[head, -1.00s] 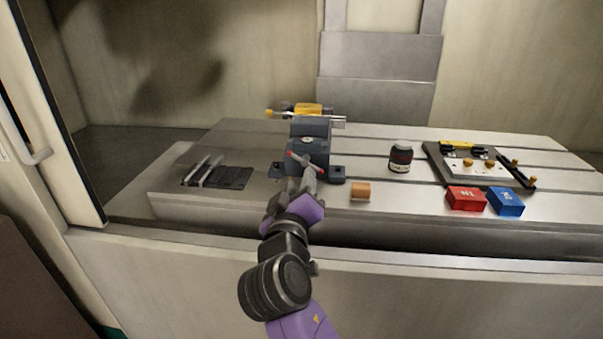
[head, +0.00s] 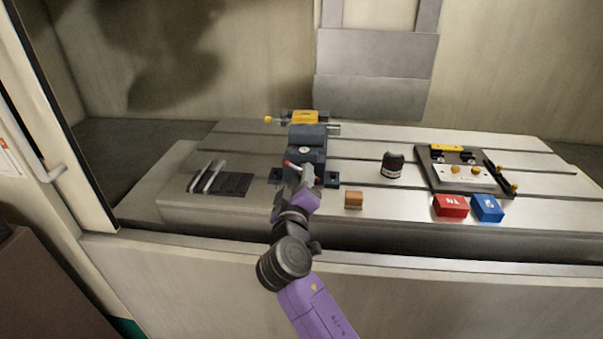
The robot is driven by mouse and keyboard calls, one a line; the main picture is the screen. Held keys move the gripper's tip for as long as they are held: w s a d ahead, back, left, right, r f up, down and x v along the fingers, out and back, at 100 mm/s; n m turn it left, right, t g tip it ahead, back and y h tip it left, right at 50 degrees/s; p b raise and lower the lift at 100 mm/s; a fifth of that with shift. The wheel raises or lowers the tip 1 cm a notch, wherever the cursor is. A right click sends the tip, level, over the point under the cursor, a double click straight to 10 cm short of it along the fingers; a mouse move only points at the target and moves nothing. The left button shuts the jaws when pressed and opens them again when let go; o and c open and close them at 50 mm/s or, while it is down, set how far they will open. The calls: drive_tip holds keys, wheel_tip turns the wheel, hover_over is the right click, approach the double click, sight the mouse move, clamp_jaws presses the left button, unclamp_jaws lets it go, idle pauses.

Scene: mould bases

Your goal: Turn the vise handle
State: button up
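The blue-grey vise (head: 307,141) stands on the slotted metal table, with a yellow block (head: 304,117) at its far end. Its handle (head: 291,165) is a thin bar with a red end, at the front of the vise and tilted in the picture. My gripper (head: 302,178) is at the front of the vise, right at the handle. The arm and gripper hide part of the handle and the vise front. The fingers are too small and covered to tell whether they are closed on the bar.
An orange-brown block (head: 353,200) lies right of my gripper. A dark jar (head: 392,165), a red block (head: 451,206), a blue block (head: 487,208) and a fixture plate (head: 434,176) stand farther right. Dark flat parts (head: 232,184) lie left. The slotted table (head: 360,150) has free room behind the jar.

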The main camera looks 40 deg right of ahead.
drive_tip(key=shift+w+d, duration=0.4)
drive_tip(key=shift+d, duration=0.15)
clamp_jaws()
drive_tip(key=shift+r+n+p, duration=0.15)
drive_tip(key=shift+n+p, duration=0.55)
drive_tip(key=shift+n, duration=0.1)
drive_tip(key=shift+n+p, duration=0.3)
drive_tip(key=shift+n, duration=0.5)
unclamp_jaws()
